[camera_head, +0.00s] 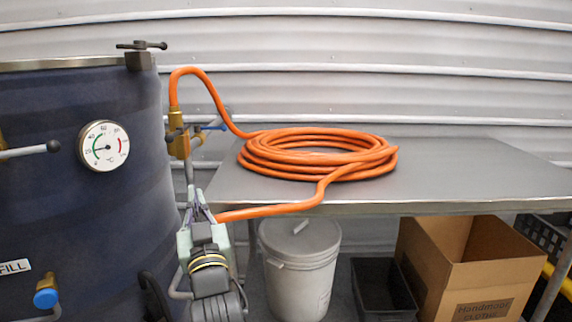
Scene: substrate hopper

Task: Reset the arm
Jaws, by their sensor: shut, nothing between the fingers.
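My gripper (198,208) is in the lower left-middle of the head view, in front of the gap between the dark blue vessel and the metal table. Its fingers point up and it is shut with nothing visible held. My arm below it rises from the bottom edge. The fingertips are just below the brass valve (178,136) at the vessel's side, and I cannot tell whether they touch the pipe behind them. The orange hose (310,150) lies coiled on the table, one end on the valve. Its other end runs down behind my gripper.
The dark blue vessel (60,190) with a round thermometer (103,146) fills the left. The metal table (460,180) has free room at right. Below it stand a lidded grey bucket (300,275), a black bin (384,290) and an open cardboard box (465,270).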

